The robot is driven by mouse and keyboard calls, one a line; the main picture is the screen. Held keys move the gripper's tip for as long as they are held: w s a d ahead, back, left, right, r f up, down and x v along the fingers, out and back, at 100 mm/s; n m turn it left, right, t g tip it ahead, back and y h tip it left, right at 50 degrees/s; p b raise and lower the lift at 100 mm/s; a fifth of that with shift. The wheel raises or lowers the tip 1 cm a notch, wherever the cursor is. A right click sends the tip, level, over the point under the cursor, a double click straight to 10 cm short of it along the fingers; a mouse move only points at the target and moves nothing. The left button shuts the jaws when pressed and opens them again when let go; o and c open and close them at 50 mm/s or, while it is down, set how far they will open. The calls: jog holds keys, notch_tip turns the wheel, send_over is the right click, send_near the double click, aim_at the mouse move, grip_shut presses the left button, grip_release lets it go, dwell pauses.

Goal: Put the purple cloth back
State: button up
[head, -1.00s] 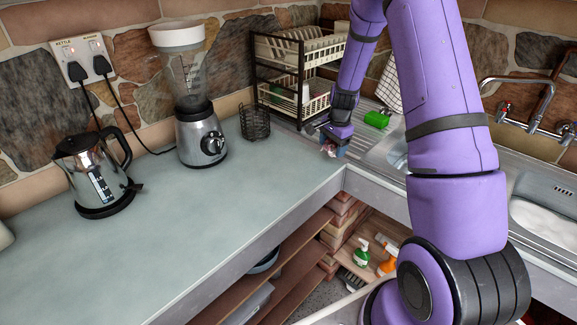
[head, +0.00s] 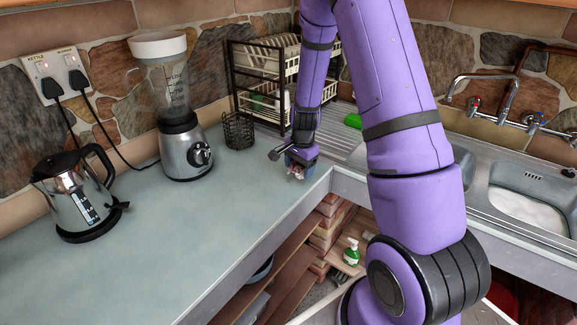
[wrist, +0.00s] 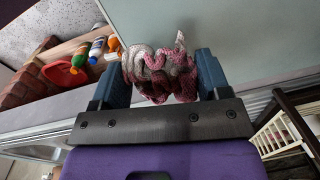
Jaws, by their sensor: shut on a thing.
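The purple cloth (wrist: 162,76) is a crumpled, knit-like bundle in mottled pink-purple and grey. In the wrist view it sits between the two blue fingers of my gripper (wrist: 160,85), which is shut on it. In the head view my gripper (head: 298,168) hangs just above the grey worktop (head: 225,205), close to its inner corner by the sink unit. Only a small pale-pink bit of the cloth shows there beneath the fingers. Whether the cloth touches the worktop I cannot tell.
A wire basket (head: 239,131), a blender (head: 184,150) and a kettle (head: 78,197) stand along the wall. A two-tier dish rack (head: 233,75) is behind my gripper. The sink (head: 525,205) lies right. Bottles (wrist: 97,48) and a red bowl (wrist: 62,74) are on a low shelf. The worktop's front is clear.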

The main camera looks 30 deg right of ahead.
jog(key=w, duration=0.4)
jog(key=w+d, duration=0.1)
jog(key=w, duration=0.1)
jog(key=shift+w+f, duration=0.3)
jog(key=shift+w, duration=0.05)
jog(key=shift+w+f, duration=0.2)
jog(key=shift+f, duration=1.6)
jog(key=shift+f, duration=0.1)
jog(key=o, duration=0.9)
